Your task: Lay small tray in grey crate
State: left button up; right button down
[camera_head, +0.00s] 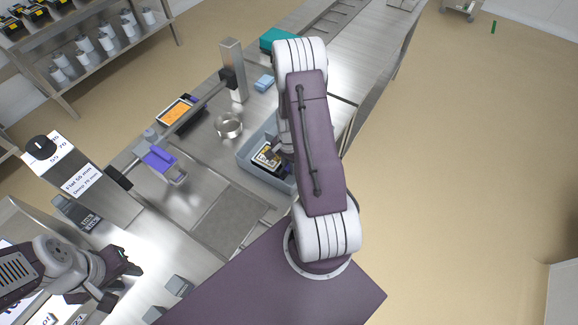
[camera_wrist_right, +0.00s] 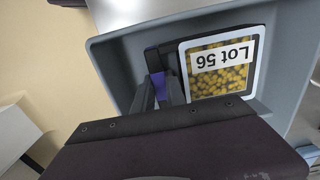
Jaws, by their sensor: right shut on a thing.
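The small tray (camera_head: 266,158) is dark with a white-edged lid; in the right wrist view the tray (camera_wrist_right: 222,68) shows yellow-green round contents and a "Lot 56" label. It is inside the grey crate (camera_head: 247,152), whose walls surround it in the right wrist view (camera_wrist_right: 118,65). My right gripper (camera_head: 276,153) reaches into the crate and is shut on the tray's edge; its fingers (camera_wrist_right: 163,85) show beside the lid. Whether the tray touches the crate floor is hard to tell. My left gripper (camera_head: 122,279) is open and empty at the lower left.
A tray with orange contents (camera_head: 176,111) lies on the steel bench left of the crate. A round metal bowl (camera_head: 229,125), a purple-topped device (camera_head: 159,158) and a steel post (camera_head: 233,70) stand nearby. A teal box (camera_head: 277,39) is farther back.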

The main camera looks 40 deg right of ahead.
dwell(0.3)
jog(key=c, duration=1.3)
grip_release()
jog(key=c, duration=0.3)
jog(key=shift+r, duration=0.15)
notch_tip(320, 180, up, 7)
jog(key=p, duration=0.6)
